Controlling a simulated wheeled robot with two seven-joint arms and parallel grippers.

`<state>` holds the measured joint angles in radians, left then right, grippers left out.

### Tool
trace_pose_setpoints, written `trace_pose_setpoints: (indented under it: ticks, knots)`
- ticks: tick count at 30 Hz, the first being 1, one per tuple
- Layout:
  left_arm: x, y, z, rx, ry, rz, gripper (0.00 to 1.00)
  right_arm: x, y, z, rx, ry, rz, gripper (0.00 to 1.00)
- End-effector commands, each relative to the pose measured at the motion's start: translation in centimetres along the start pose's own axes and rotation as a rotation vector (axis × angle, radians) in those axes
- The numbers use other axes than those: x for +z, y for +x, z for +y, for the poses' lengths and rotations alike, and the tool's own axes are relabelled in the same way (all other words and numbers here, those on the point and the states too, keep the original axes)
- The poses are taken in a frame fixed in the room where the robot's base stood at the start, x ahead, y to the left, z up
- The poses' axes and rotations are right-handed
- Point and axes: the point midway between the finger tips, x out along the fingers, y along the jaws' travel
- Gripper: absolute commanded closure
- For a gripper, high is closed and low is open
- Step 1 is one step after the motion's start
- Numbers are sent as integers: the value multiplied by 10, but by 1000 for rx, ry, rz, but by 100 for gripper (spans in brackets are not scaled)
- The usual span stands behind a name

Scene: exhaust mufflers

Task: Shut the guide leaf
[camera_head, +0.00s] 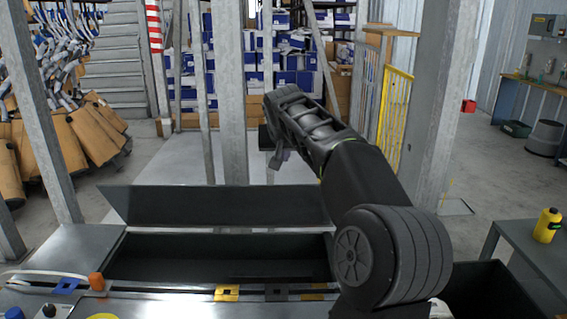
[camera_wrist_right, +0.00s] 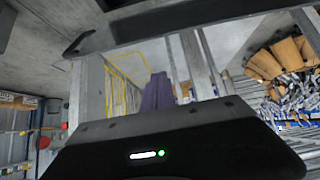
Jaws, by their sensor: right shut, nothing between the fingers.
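A long dark flat panel (camera_head: 210,205), which looks like the guide leaf, stands tilted up along the back edge of a dark open trough (camera_head: 190,258) in the head view. Its right end is hidden behind my right arm. My right gripper (camera_head: 276,158) is shut and empty. In the head view it shows above and beyond the panel, apart from it as far as I can tell. In the right wrist view the dark gripper body with a green light fills the bottom, and no panel is clearly recognisable. My left gripper is not in view.
A grey post (camera_head: 230,100) stands behind the panel, and another post (camera_head: 433,110) is to the right. Yellow and orange clips (camera_head: 227,292) sit along the trough's front edge. A yellow bottle (camera_head: 546,225) stands on the right table.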

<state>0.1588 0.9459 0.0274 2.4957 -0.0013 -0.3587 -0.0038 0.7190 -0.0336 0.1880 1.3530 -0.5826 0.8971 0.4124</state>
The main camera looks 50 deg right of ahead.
Motion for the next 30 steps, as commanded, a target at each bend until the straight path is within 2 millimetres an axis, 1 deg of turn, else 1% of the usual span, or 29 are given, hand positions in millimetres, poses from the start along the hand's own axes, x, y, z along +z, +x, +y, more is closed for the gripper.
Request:
trace_pose_setpoints:
  ticks: [5, 15, 16, 18, 22, 25, 30]
  knots:
    - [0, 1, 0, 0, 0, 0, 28, 1, 27, 0, 1, 0, -4, 100]
    - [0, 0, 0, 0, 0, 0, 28, 1, 95, 1, 1, 0, -3, 100]
    - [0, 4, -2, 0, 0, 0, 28, 8, 90, 1, 1, -1, 1, 100]
    - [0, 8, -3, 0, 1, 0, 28, 19, 85, 1, 1, -1, 1, 100]
    - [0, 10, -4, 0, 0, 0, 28, 32, 80, 1, 1, -1, 0, 100]
    - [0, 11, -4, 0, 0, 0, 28, 37, 78, 0, 0, 0, 0, 100]
    - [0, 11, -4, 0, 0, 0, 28, 38, 77, 0, -1, 0, 1, 100]
